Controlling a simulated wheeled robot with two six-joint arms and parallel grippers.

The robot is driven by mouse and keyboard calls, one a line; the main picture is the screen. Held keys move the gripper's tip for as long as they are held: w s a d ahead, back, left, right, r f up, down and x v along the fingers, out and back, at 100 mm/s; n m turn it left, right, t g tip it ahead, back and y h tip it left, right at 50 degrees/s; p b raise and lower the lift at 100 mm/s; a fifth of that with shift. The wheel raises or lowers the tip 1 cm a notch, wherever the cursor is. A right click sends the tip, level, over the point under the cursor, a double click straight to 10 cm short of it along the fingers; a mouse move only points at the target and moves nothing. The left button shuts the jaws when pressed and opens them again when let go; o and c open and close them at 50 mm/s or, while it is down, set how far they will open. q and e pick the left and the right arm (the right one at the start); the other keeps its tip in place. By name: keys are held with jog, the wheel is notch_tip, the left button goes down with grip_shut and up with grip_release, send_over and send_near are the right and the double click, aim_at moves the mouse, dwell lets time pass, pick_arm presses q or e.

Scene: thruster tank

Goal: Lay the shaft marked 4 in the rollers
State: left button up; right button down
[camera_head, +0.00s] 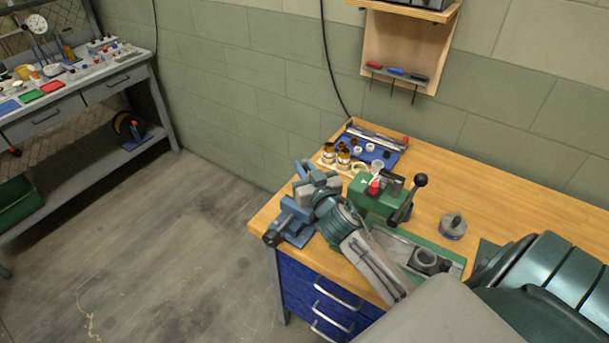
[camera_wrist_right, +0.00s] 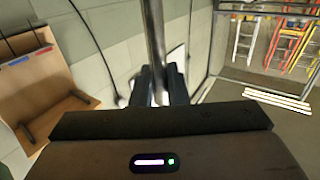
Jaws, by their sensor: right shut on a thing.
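My right gripper (camera_head: 310,176) is over the front left corner of the wooden bench, near a blue vise (camera_head: 290,222). In the right wrist view its dark fingers (camera_wrist_right: 160,86) are shut on a grey metal shaft (camera_wrist_right: 154,35), which stands out past the fingertips to the top edge of the picture. No number can be read on this shaft, and I cannot make it out in the head view. Another long metal bar (camera_head: 378,136) lies at the back of the bench by a blue tray. I cannot identify the rollers. My left gripper is not in view.
A green press with a black lever (camera_head: 403,200) stands close right of my right gripper. Brass and white rings (camera_head: 336,155) lie behind it. A round metal piece (camera_head: 453,226) sits farther right. The bench's back right (camera_head: 510,185) is clear.

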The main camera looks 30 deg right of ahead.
notch_tip(320, 180, up, 9)
jog(key=shift+r+b, duration=0.1)
jog(key=shift+b, duration=0.5)
notch_tip(320, 180, up, 2)
jog(key=shift+r+p, duration=0.25)
jog(key=shift+p, duration=0.6)
notch_tip(320, 180, up, 8)
jog(key=p, duration=0.7)
